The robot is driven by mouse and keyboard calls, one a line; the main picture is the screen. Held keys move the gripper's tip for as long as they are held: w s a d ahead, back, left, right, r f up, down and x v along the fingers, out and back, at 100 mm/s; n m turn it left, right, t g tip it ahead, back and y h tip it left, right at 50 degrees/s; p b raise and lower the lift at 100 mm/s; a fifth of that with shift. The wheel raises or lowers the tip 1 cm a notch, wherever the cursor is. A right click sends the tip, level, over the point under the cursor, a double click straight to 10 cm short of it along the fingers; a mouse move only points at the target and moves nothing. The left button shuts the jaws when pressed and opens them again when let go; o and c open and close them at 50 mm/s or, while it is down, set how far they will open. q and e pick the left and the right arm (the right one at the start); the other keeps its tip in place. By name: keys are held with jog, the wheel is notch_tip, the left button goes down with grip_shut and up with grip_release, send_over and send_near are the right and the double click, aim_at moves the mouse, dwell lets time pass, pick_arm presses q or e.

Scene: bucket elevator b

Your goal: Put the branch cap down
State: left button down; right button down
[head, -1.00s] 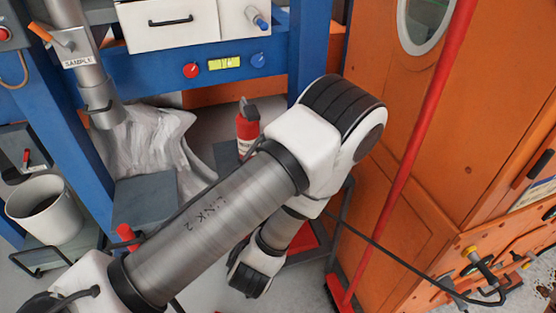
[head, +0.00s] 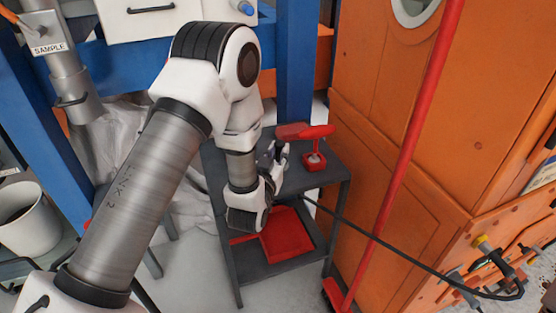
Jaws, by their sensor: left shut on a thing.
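My left gripper (head: 282,152) is over the grey top of a small cart (head: 327,182), its fingers pointing away from me. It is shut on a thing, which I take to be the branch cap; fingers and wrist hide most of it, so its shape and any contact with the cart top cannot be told. A flat red piece (head: 292,131) shows just beyond the fingertips; I cannot tell whether it is held or lies on the cart. My right gripper is not in view.
The cart's lower shelf holds a red tray (head: 288,240). An orange cabinet (head: 400,150) and a slanting red pole (head: 405,165) stand to the right. A black cable (head: 385,245) runs from the cart to the cabinet. A blue post (head: 294,65) rises behind.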

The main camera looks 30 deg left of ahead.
aim_at(276, 162)
pick_arm(q)
jog(key=shift+w+a+f, duration=0.15)
jog(key=shift+w+a, duration=0.1)
jog(key=shift+w, duration=0.25)
jog(key=shift+w+a+f, duration=0.15)
jog(key=shift+w+a, duration=0.1)
jog(key=shift+w, duration=0.2)
notch_tip(276, 162, down, 3)
jog(key=shift+f+b, duration=0.2)
jog(key=shift+b, duration=0.45)
jog(key=shift+r, duration=0.1)
jog(key=c, duration=1)
grip_release()
jog(key=shift+c, duration=0.2)
